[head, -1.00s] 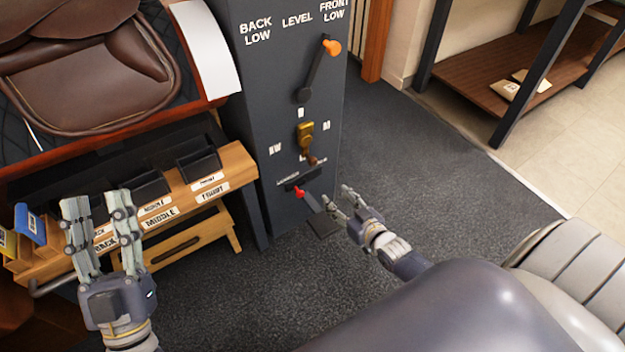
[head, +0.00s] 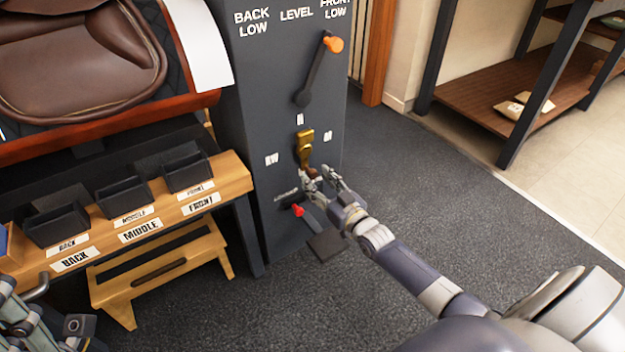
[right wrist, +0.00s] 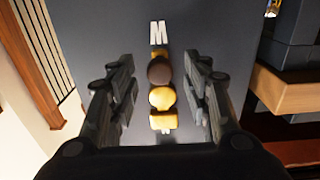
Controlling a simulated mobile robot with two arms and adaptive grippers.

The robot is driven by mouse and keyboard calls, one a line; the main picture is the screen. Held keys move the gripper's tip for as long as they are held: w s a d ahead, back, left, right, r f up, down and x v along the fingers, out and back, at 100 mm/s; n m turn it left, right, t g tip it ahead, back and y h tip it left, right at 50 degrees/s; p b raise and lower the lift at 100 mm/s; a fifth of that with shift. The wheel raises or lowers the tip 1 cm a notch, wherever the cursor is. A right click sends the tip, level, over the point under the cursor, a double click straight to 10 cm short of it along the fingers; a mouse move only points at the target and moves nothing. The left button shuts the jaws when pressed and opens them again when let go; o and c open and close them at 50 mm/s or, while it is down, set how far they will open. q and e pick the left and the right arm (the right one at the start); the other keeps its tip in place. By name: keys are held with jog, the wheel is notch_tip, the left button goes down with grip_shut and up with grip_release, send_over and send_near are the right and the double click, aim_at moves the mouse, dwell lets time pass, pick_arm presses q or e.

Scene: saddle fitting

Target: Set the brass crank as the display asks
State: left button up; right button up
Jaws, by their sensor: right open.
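The brass crank (head: 305,148) is on the front of the dark grey cabinet (head: 262,130), with its brown knob (head: 312,171) at the lower end. Small white letters stand around it. In the right wrist view the crank (right wrist: 161,98) and its dark brown knob (right wrist: 159,73) show between the fingers, below a letter M. My right gripper (head: 320,180) is open at the knob, its fingers on either side; contact cannot be told. My left gripper (head: 40,335) is partly cut off at the bottom left. No display shows clearly.
Above the crank is an orange-knobbed lever (head: 318,72) under BACK LOW, LEVEL and FRONT LOW. Below it is a red-tipped lever (head: 299,211). A wooden bench (head: 232,170) with black bins and a brown saddle (head: 80,60) are at left. The floor at right is clear.

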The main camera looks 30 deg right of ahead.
aim_at(315, 176)
jog(key=shift+w+f, duration=0.1)
jog(key=shift+w, duration=0.65)
jog(key=shift+w+a+b, duration=0.1)
jog(key=shift+w+b, duration=0.35)
jog(key=shift+w, duration=0.4)
grip_shut()
jog(key=shift+r, duration=0.2)
